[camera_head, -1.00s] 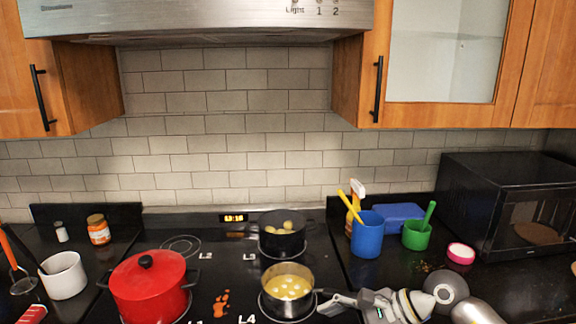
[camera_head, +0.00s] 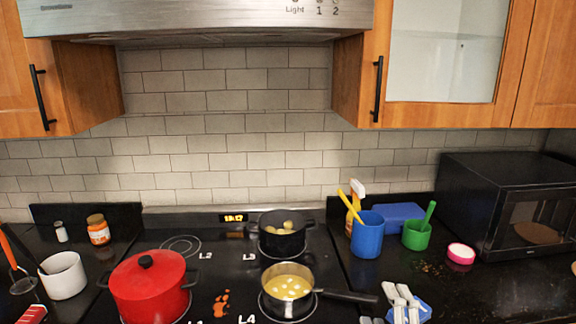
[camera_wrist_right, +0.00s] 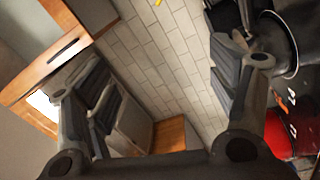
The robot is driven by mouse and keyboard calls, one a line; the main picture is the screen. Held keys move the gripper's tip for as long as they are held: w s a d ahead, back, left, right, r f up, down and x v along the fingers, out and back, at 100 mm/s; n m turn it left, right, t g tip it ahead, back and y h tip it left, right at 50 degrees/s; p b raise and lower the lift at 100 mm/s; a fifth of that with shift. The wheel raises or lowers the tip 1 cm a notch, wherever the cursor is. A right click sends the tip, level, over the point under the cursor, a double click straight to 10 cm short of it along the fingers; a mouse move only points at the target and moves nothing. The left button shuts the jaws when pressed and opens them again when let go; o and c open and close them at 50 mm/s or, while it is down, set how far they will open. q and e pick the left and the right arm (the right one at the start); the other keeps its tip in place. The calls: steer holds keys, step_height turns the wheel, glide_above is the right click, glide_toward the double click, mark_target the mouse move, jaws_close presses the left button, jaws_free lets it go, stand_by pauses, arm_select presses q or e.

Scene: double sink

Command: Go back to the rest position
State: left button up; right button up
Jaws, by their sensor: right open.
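My right gripper (camera_head: 402,303) is low at the bottom edge of the head view, right of the steel saucepan's handle end and apart from it. In the right wrist view its two fingers are spread wide with nothing between them (camera_wrist_right: 160,92). The saucepan (camera_head: 287,286) holds yellow contents with white pieces and stands on the burner by the L4 mark, its black handle (camera_head: 345,296) pointing right. My left gripper is not in view.
A lidded red pot (camera_head: 150,285) and a black pot (camera_head: 283,236) with yellowish pieces stand on the cooktop. A blue cup (camera_head: 367,237), a green cup (camera_head: 416,236), a pink-rimmed round item (camera_head: 460,253) and a black microwave (camera_head: 505,205) stand on the right counter.

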steer(key=s+d+f+m+g+h, duration=0.35)
steer(key=s+f+m+g, duration=0.65)
steer(key=f, duration=0.6)
steer(key=s+a+f+m+g+y, duration=0.1)
steer(key=s+f+m+g, duration=0.2)
steer(key=s, duration=0.5)
steer(key=s+a+f+g+y, duration=0.15)
steer(key=s+f, duration=0.25)
steer(key=s, duration=0.5)
step_height(320, 180, down, 26)
steer(key=g, duration=0.2)
steer(key=s+d+f, duration=0.2)
steer(key=s+f, duration=0.6)
steer(key=s, duration=0.1)
steer(key=s+d+f+g, duration=0.1)
steer(key=s+d+f, duration=0.1)
steer(key=s+f, duration=0.6)
steer(key=shift+s+f+b, duration=0.35)
steer(key=shift+b, duration=0.05)
